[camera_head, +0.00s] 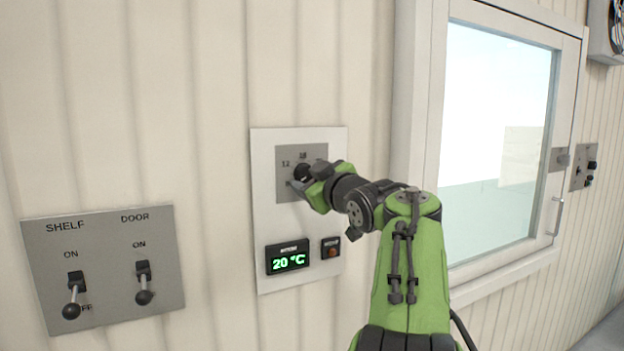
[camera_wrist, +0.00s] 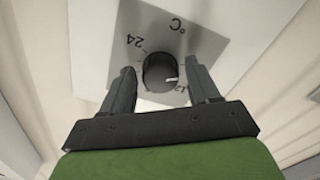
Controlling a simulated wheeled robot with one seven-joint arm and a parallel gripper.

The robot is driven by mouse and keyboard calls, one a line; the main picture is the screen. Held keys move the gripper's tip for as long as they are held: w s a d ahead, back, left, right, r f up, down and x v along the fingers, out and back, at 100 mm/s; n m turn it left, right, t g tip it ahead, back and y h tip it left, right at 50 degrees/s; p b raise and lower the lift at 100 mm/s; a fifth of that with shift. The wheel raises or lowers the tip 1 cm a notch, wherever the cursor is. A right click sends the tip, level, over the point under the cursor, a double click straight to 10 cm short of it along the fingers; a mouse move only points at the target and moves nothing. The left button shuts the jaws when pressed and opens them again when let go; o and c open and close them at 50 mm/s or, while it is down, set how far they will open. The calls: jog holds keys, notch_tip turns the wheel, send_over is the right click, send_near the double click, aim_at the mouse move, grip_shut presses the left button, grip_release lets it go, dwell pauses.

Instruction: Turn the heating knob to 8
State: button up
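The heating knob (camera_head: 302,172) is round and black, on a grey plate (camera_head: 287,190) in a white wall panel. In the wrist view the knob (camera_wrist: 156,72) sits between the two fingers of my gripper (camera_wrist: 160,75), which stand open with a small gap on each side. The knob's white pointer mark faces right in that view, towards an upside-down "12". "24" and "°C" show upside down on the plate. In the head view my gripper (camera_head: 306,182) is at the knob and partly covers it and the dial; "12" and "18" are readable. No 8 mark is visible.
Below the dial, a display (camera_head: 287,257) reads 20 °C, beside a small box with a reddish button (camera_head: 331,248). A grey plate (camera_head: 104,267) with SHELF and DOOR levers is at left. A window (camera_head: 497,130) is at right.

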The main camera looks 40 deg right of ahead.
jog(key=shift+o, duration=0.4)
jog(key=shift+s, duration=0.15)
jog(key=b+v, duration=0.1)
jog(key=v, duration=1.4)
jog(key=shift+s+a, duration=0.2)
jog(key=shift+s, duration=0.05)
jog(key=w+a+f+m+g+y+p, duration=0.1)
jog(key=a+f+g+y+p, duration=0.2)
jog(key=a+f, duration=0.5)
jog(key=w+a+f+m+g+y+p, duration=0.1)
jog(key=a+f+g+y+p, duration=0.15)
jog(key=a, duration=0.85)
jog(key=s+a+f+g+p, duration=0.1)
jog(key=s+a+f+g, duration=0.2)
jog(key=s+f, duration=0.3)
jog(key=s+a+f+m+g+p, duration=0.1)
jog(key=s+a+f+g+p, duration=0.1)
jog(key=s+f, duration=0.4)
jog(key=shift+s+a+f+g, duration=0.4)
jog(key=shift+a+f+g, duration=0.25)
jog(key=shift+a, duration=0.3)
